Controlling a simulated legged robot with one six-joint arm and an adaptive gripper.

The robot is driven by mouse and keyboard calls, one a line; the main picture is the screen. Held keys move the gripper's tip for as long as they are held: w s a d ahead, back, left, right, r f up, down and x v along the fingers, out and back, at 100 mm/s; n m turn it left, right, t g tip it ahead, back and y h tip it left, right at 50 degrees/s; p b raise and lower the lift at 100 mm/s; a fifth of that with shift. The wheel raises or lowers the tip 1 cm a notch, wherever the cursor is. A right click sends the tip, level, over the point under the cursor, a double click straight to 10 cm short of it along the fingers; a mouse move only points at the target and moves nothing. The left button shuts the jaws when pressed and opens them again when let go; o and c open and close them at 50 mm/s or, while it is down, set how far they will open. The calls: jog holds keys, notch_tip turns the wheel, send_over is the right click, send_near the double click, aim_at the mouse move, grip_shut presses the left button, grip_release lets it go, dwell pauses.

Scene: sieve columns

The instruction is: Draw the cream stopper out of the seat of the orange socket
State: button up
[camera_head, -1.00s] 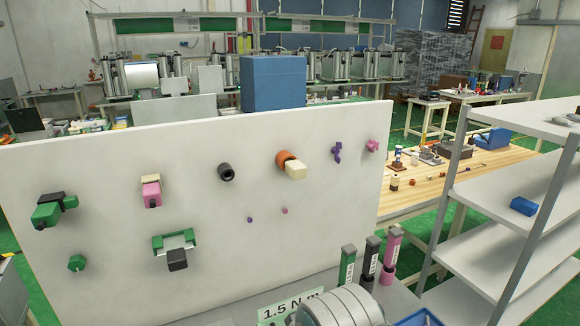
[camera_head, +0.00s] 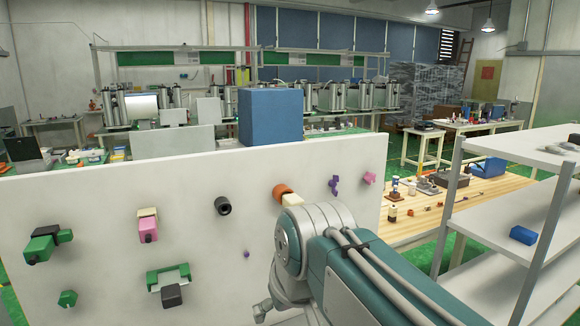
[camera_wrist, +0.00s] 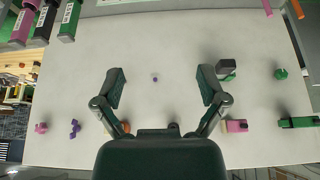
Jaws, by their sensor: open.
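The orange socket (camera_head: 282,190) sits on the upright white panel (camera_head: 110,185), right of its middle in the head view. The cream stopper (camera_head: 292,198) is at the socket, its lower right side hidden by my arm. In the wrist view my gripper (camera_wrist: 161,78) is open and empty, with its two fingers spread wide in front of the panel. There the socket is mostly hidden behind my left finger, with a bit of orange (camera_wrist: 127,127) showing; the stopper cannot be made out.
A black ring (camera_head: 222,206) is left of the socket; purple (camera_head: 334,183) and pink (camera_head: 369,178) pieces are right of it. Pink, green and black fittings are on the panel's left. A grey shelf rack (camera_head: 500,205) stands at the right.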

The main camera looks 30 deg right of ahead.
jog(key=w+d+r, duration=0.6)
jog(key=w+r, duration=0.5)
jog(key=w, duration=0.1)
jog(key=g, duration=0.1)
send_near(292, 197)
jog(key=x, duration=1)
jog(key=shift+w+f, duration=0.1)
jog(key=shift+f, duration=0.2)
grip_shut()
